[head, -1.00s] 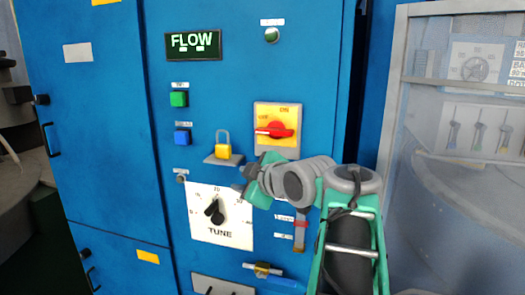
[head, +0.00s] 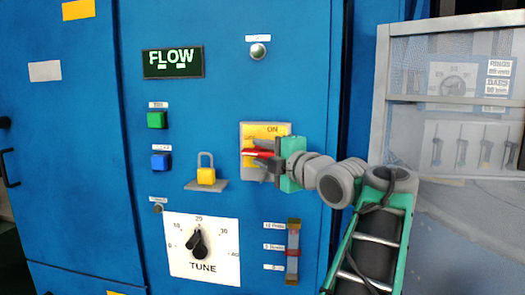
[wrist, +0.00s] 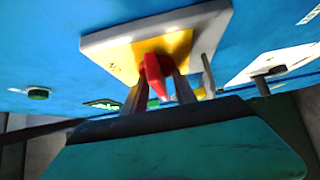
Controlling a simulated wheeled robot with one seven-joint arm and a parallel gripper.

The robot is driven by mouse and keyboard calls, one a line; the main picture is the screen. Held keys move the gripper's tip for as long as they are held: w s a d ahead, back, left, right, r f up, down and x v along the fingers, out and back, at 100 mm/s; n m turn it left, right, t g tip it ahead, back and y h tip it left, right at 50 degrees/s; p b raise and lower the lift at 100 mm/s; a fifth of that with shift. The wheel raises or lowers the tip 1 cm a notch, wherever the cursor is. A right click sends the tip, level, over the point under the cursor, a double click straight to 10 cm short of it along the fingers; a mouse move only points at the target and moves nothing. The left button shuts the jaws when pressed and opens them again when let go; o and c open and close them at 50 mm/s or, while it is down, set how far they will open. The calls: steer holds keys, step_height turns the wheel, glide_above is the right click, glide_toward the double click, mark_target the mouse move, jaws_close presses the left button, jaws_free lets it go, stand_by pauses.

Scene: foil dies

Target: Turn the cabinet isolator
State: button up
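The cabinet isolator is a yellow plate (head: 250,131) with a red rotary handle (head: 256,152) on the blue cabinet. The handle lies about level, its visible end to the left; "ON" shows at the upper right. My gripper (head: 263,155) has come in from the right, one finger above and one below the handle. In the wrist view, the red handle (wrist: 152,70) stands between the two spread fingers of my gripper (wrist: 158,92). A gap shows on the left side; contact on the right side is unclear. My gripper hides part of the plate and "OFF".
A yellow padlock (head: 206,176) stands on a small shelf left of the isolator. Green (head: 157,120) and blue (head: 161,162) buttons are further left. A grey-framed panel (head: 455,120) stands right.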

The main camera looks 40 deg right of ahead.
steer(key=shift+c, duration=0.4)
jaws_close()
